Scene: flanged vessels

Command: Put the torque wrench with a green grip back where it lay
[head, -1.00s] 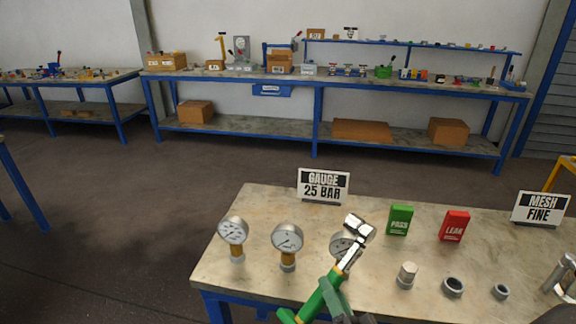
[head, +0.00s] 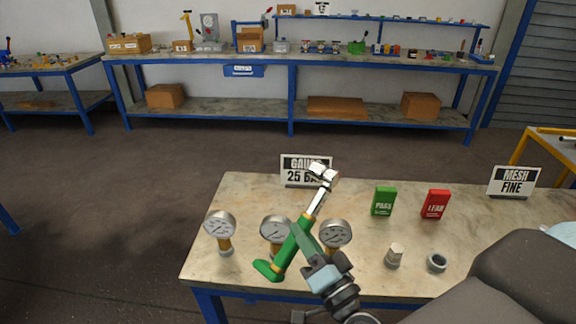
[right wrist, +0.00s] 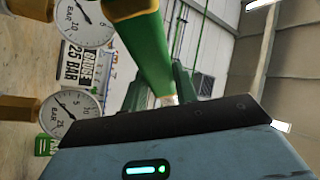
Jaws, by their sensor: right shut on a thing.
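The torque wrench (head: 313,204) has a green grip and a silver head, and it is held tilted above the near table. Its head overlaps the gauge sign in the head view, and its grip end points down to the left. My right gripper (head: 301,240) is shut on the green grip. The green grip also shows in the right wrist view (right wrist: 148,52), between my gripper's fingers (right wrist: 160,85). The wrench partly covers the middle pressure gauge (head: 274,230). My left gripper is not in view.
Two more gauges, left (head: 220,226) and right (head: 336,234), stand on the near table (head: 250,185). A green PASS box (head: 383,201), a red LEAK box (head: 435,204) and small fittings (head: 394,256) stand to the right. Signs (head: 305,170) line the back edge. A long bench (head: 200,57) stands behind.

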